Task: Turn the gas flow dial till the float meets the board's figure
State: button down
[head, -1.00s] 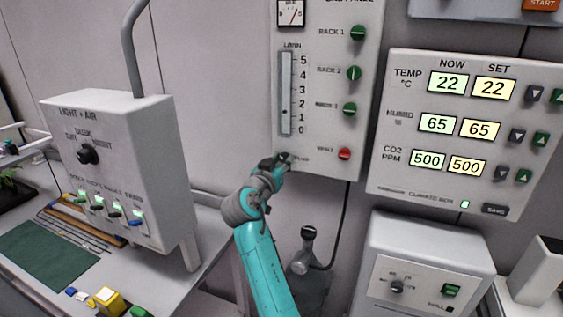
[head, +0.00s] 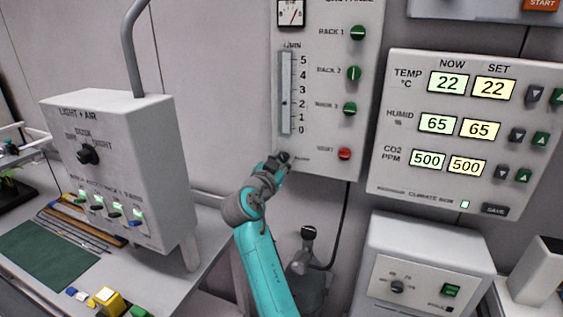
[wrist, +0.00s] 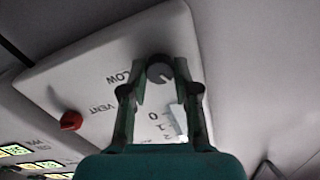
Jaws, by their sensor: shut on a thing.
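The gas flow dial is a small grey round knob (wrist: 160,74) beside the word "LOW", partly cut off, in the wrist view. My gripper (wrist: 161,84) has a finger on each side of it and is shut on it. In the head view my gripper (head: 279,161) covers most of the dial, at the lower left of the gas panel (head: 318,160). Above it stands the flow tube (head: 287,75), with a scale from 0 to 5 L/MIN. Its small dark float (head: 284,103) sits at about 2. I cannot make out a board with a flow figure.
A red vent knob (head: 344,153) is just right of the dial, with green rack knobs (head: 353,73) above. The climate box (head: 380,130) is to the right, the light and air box (head: 120,130) to the left.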

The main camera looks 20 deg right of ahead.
jog(key=shift+f, duration=0.1)
jog(key=c, duration=0.9)
grip_release()
jog(key=shift+o, duration=0.2)
jog(key=v, duration=1.2)
